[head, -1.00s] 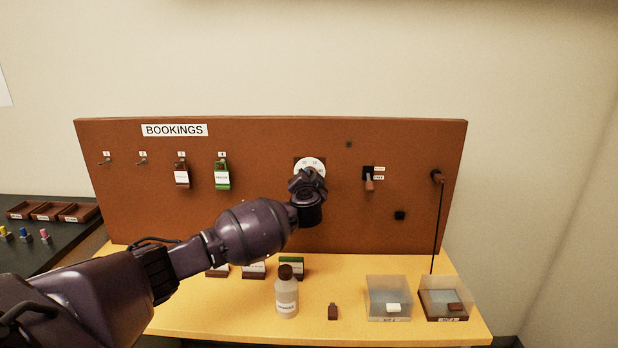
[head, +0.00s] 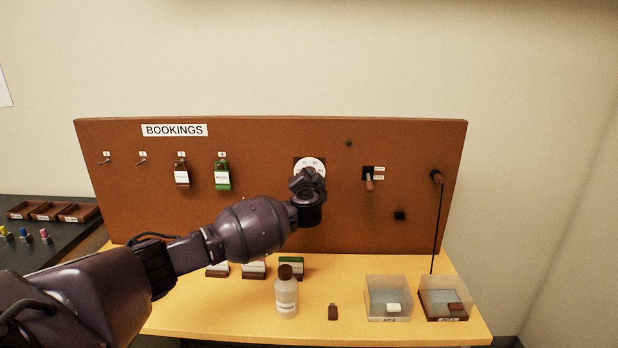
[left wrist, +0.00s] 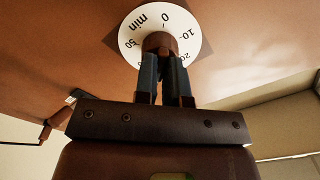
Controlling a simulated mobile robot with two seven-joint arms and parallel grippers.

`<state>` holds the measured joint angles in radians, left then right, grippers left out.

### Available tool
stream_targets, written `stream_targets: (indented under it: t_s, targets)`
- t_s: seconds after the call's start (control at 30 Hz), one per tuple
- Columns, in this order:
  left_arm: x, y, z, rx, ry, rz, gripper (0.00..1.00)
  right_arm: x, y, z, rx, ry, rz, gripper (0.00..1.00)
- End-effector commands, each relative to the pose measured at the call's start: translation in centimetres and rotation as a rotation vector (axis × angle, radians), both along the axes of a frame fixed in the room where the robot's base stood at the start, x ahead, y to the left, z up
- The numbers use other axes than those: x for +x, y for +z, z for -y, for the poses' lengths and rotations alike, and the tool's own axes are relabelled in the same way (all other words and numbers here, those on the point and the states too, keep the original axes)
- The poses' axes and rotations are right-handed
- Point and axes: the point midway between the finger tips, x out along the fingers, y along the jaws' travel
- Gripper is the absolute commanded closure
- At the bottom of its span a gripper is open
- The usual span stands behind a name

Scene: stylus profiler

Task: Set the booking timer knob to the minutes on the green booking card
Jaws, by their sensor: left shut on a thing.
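The booking timer dial is a white disc (head: 310,163) on the brown board, mostly covered by my left gripper (head: 306,178) in the head view. In the left wrist view the dial (left wrist: 192,25) shows "0", "10", "20", "50" and "min". My left gripper (left wrist: 165,75) is shut on the brown knob (left wrist: 160,43) at the dial's centre. A green-edged card (head: 291,267) stands on the table, partly behind the bottle. A green tag (head: 222,176) hangs on a hook under BOOKINGS. Their writing is too small to read. My right gripper is not in view.
A white bottle with a brown cap (head: 286,295) stands on the yellow table (head: 220,310). Two clear bins, one left (head: 388,298) and one right (head: 444,297), stand at the right. A lever switch (head: 369,180) sits right of the dial.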

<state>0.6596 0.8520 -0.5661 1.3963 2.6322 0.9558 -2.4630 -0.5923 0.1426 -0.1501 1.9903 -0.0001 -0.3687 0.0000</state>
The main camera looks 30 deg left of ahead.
Motion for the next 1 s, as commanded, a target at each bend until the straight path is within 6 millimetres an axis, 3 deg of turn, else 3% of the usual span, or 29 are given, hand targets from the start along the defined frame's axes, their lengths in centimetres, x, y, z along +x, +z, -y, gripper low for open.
stream_targets:
  t_s: [0.4, 0.63, 0.67, 0.73, 1.0]
  targets:
    - [0.00, 0.08, -0.10, 0.566, 0.003, -0.345, 1.00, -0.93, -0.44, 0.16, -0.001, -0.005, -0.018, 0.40]
    - [-0.01, 0.01, -0.07, 0.581, 0.003, -0.356, 1.00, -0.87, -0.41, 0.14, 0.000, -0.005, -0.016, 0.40]
    - [-0.01, 0.01, -0.07, 0.580, 0.003, -0.356, 0.86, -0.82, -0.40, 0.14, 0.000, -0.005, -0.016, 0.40]
    - [0.00, 0.01, -0.06, 0.580, 0.003, -0.356, 0.76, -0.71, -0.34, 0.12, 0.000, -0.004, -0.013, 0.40]
    - [-0.01, -0.09, 0.01, 0.551, 0.000, -0.339, 0.75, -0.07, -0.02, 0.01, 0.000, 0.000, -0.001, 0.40]
